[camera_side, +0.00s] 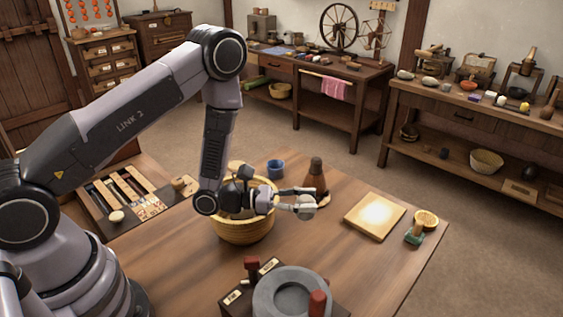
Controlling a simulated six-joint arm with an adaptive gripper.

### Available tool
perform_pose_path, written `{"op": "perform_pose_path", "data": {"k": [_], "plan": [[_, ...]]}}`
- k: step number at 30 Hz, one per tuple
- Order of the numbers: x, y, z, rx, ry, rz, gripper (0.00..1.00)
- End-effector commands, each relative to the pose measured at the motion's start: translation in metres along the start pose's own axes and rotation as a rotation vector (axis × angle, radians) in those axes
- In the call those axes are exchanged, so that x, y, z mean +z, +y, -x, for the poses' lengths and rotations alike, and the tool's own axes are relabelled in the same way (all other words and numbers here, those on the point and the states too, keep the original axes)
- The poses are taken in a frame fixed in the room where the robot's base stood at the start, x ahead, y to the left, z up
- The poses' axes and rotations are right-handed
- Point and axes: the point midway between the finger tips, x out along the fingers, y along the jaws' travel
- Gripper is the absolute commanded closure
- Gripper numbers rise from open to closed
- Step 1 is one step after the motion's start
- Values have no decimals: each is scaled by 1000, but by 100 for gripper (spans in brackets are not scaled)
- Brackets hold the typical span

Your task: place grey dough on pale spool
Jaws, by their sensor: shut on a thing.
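My gripper (300,205) points to the right, just past the right rim of a woven basket on the wooden table. It is shut on a small rounded grey lump, the grey dough (305,210), which appears held above the table in front of a dark brown cone-shaped bottle. I cannot single out the pale spool for certain. A small pale round piece (116,216) lies at the table's left side, and a round straw-coloured piece (427,218) lies at the right; either is too small to identify surely.
The basket (246,232) stands under my wrist. The brown bottle (316,176) and a blue cup (276,168) stand behind. A pale square board (375,214) lies to the right. A grey stone quern (290,293) with red knobs fills the front. The table between quern and board is clear.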

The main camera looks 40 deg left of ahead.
Motion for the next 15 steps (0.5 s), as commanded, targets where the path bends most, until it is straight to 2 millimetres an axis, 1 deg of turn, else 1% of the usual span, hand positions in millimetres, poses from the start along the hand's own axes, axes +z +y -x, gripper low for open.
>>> {"op": "perform_pose_path", "data": {"k": [1,2,3,5,6,8,9,10,12,15], "plan": [[8,24,18,49,-2,0,99],[11,36,29,75,-2,1,99],[17,51,44,107,-2,1,99],[24,71,68,155,-3,2,99],[30,84,85,187,-3,3,99],[37,100,111,234,-3,2,99],[42,108,128,265,-3,2,99],[46,115,141,288,-4,1,99],[53,125,169,336,-3,0,99],[62,135,202,394,-3,-2,99]]}}
